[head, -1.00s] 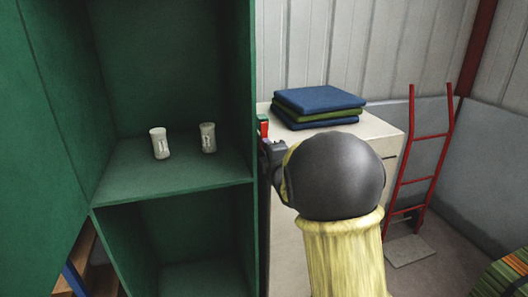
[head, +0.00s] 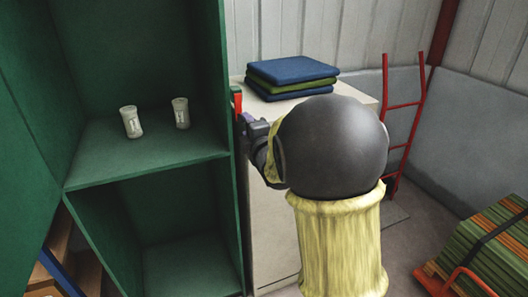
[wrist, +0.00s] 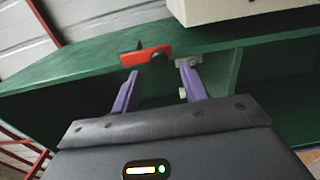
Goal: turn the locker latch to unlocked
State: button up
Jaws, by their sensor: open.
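The green locker (head: 150,170) stands open at the left with its front facing me. A red latch handle (head: 237,103) sits at the locker's right edge. The wrist view shows the red latch (wrist: 146,56) on the green panel, with a dark round part at its right end. My gripper (wrist: 159,69) is open, its two purple fingers pointing at the latch. The left fingertip is just below the red bar and the right one lies right of the dark part. Whether either touches is unclear. In the head view my gripper (head: 252,126) is partly hidden by my wrist.
Two pale cups (head: 131,122) stand on the locker shelf. A white cabinet (head: 262,220) with folded blue and green cloths (head: 292,77) stands close to the right of the locker. A red hand truck (head: 402,125) and a strapped green stack (head: 490,250) are farther right.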

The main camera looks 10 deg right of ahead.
jog(key=s+d+b, duration=0.1)
jog(key=s+d, duration=0.1)
jog(key=s, duration=1.1)
jog(key=shift+b, duration=0.35)
jog(key=s+d+f+m+g+h, duration=0.1)
jog(key=s+f+m+g+h, duration=0.15)
jog(key=f+m+g, duration=0.8)
jog(key=s+f+m+g, duration=0.5)
jog(key=s+f+m, duration=0.4)
jog(key=s+f, duration=0.35)
jog(key=w+p+v, duration=0.2)
jog(key=p+v, duration=1.2)
jog(key=shift+a+r, duration=0.4)
jog(key=shift+a, duration=0.1)
